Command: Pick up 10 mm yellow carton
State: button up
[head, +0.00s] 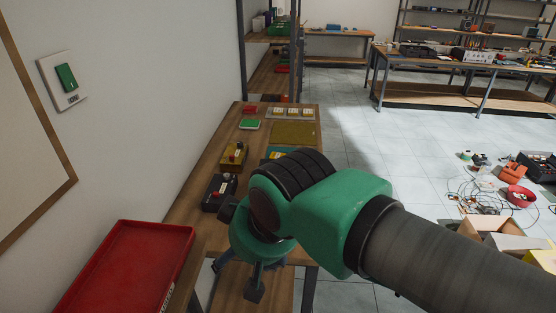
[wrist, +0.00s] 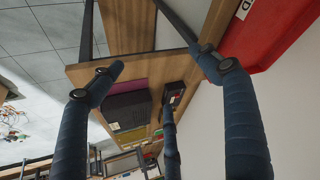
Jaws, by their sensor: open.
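I cannot single out the 10 mm yellow carton. In the head view, small yellow-and-white cartons (head: 278,112) stand in a row on a pale tray at the far end of the wall bench (head: 210,160). A small yellow patch also shows on a teal item (head: 275,154), partly hidden behind my arm. Their markings are too small to read. My gripper (head: 248,280) hangs low by the bench's near end, well short of the cartons. In the wrist view its dark blue fingers (wrist: 168,80) are spread, with nothing between them.
A red tray (head: 130,270) is at front left. A black box (head: 219,191), a yellow box with a red button (head: 233,154), a green box (head: 249,124) and a red box (head: 250,110) line the bench. Cables and open boxes (head: 500,235) lie right. Mid-floor is clear.

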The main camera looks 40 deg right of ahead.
jog(key=w+d+r+m+g+p, duration=0.1)
jog(key=w+d+r+p, duration=0.2)
jog(key=w+r, duration=0.3)
jog(key=w+d+r+m+p, duration=0.2)
jog(key=w+d+r+p, duration=0.15)
jog(key=w, duration=0.55)
jog(key=w+d+r+m+g+p, duration=0.25)
jog(key=w+d+p, duration=0.6)
jog(key=w, duration=0.75)
jog(key=w+d+f+m+p, duration=0.1)
jog(key=w+d+f+p, duration=0.15)
jog(key=w+d, duration=0.45)
jog(key=w+d+f+m+p, duration=0.2)
jog(key=w+d+f, duration=0.15)
jog(key=d, duration=0.55)
jog(key=w+d+f+m+g+p, duration=0.1)
jog(key=w+d+f+p, duration=0.1)
jog(key=d+f, duration=0.4)
jog(key=w+d+f+m+g+p, duration=0.1)
jog(key=w+d+f+p, duration=0.2)
jog(key=d, duration=0.7)
notch_tip(320, 180, down, 4)
jog(key=shift+w+d+f+p, duration=0.15)
jog(key=shift+w+d+p, duration=0.1)
jog(key=shift+p, duration=0.7)
jog(key=shift+f, duration=0.1)
